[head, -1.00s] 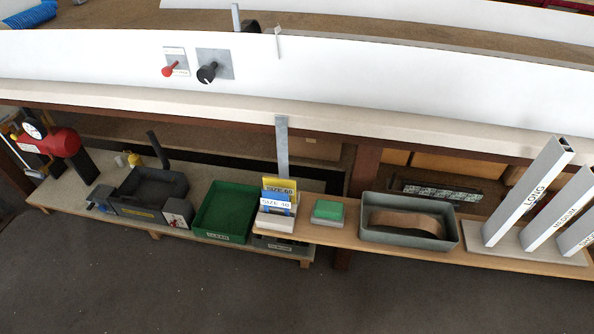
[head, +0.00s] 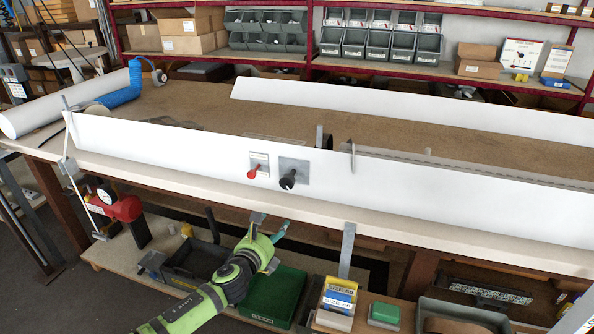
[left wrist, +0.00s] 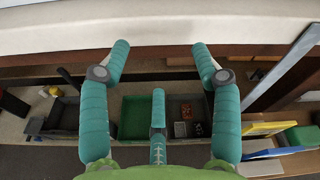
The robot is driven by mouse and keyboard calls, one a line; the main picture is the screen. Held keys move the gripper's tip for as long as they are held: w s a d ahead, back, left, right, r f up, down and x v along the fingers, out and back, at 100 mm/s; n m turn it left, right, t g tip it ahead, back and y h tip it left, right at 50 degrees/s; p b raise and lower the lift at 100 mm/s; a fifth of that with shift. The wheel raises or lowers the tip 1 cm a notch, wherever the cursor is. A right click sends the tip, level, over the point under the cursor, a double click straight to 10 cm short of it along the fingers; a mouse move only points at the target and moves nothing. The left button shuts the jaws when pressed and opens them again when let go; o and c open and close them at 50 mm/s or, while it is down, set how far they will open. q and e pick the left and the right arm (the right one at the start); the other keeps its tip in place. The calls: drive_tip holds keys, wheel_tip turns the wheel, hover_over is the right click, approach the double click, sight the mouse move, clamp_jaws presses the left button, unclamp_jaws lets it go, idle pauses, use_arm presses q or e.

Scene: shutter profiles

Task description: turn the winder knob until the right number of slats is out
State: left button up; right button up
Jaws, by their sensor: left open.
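The black winder knob (head: 287,181) sits on a grey plate on the front of the long white panel. A red-handled lever (head: 253,172) is just left of it. My left gripper (head: 270,224) is open and empty, below the knob and in front of the bench edge, apart from both. In the left wrist view its teal fingers (left wrist: 161,48) are spread, with nothing between them. Neither knob nor lever shows there. A grey metal strip (head: 347,250) hangs below the bench edge, right of the gripper; I cannot tell whether it is a slat. My right gripper is not in view.
Below the bench, a low shelf holds a green tray (head: 272,299), SIZE 60 and SIZE 40 cards (head: 339,295), a green block (head: 384,313) and a grey bin (head: 462,318). A red device with a dial (head: 120,207) stands left. Space before the knob is clear.

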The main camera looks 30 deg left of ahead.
sight(285, 185)
use_arm(q)
drive_tip(key=r+m, duration=0.1)
drive_tip(key=r, duration=0.2)
drive_tip(key=w+r+m+t, duration=0.1)
drive_tip(key=r, duration=0.3)
drive_tip(key=d+r+m+t, duration=0.1)
drive_tip(key=r+m, duration=0.1)
drive_tip(key=r, duration=0.1)
drive_tip(key=shift+w+r+p, duration=0.15)
drive_tip(key=shift+w+p, duration=0.05)
drive_tip(key=shift+p, duration=0.15)
drive_tip(key=shift+w+a, duration=0.2)
drive_tip(key=shift+w, duration=0.95)
drive_tip(key=shift+w+a, duration=0.15)
drive_tip(key=shift+w, duration=0.95)
drive_tip(key=shift+w+a, duration=0.2)
drive_tip(key=shift+w, duration=0.95)
drive_tip(key=c, duration=1.2)
